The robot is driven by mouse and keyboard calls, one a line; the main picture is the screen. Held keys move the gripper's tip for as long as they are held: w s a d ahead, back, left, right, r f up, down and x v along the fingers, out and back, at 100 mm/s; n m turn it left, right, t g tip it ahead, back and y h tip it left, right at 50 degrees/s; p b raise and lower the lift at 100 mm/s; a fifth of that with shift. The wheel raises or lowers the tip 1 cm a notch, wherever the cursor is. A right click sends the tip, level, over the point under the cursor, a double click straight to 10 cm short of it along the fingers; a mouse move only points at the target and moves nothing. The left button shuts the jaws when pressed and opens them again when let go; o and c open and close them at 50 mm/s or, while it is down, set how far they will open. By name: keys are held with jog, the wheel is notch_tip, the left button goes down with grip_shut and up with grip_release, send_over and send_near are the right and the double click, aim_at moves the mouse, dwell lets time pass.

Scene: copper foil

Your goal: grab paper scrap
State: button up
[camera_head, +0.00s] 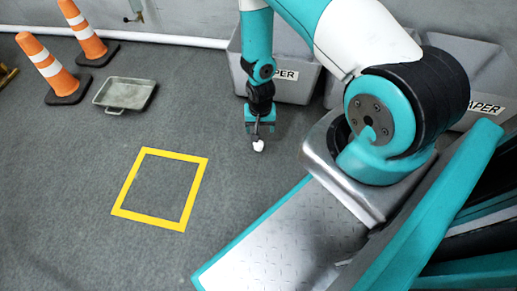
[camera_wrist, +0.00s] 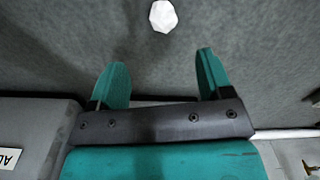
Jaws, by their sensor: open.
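The paper scrap is a small white crumpled ball (camera_head: 259,145) on the grey floor in the head view. It also shows in the wrist view as a white faceted lump (camera_wrist: 163,16) at the top edge, beyond my fingertips. My gripper (camera_head: 260,133) points down right by the scrap in the head view. In the wrist view its two teal fingers (camera_wrist: 158,70) are spread wide with nothing between them. The scrap lies ahead of the gap between them, and a strip of floor shows between the tips and the scrap. I cannot tell the gripper's exact height.
A grey bin labelled PAPER (camera_head: 301,80) stands behind my gripper, and another (camera_head: 482,75) stands to the right. A yellow floor square (camera_head: 125,213) is empty. A metal tray (camera_head: 108,104) and two orange cones (camera_head: 48,68) are at left. The floor between is clear.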

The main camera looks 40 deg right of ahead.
aim_at(258, 144)
notch_tip(258, 144, down, 7)
jog(key=b, duration=0.3)
jog(key=f+b, duration=0.5)
jog(key=shift+w+a+f, duration=0.1)
jog(key=shift+w, duration=0.2)
jog(key=c, duration=1)
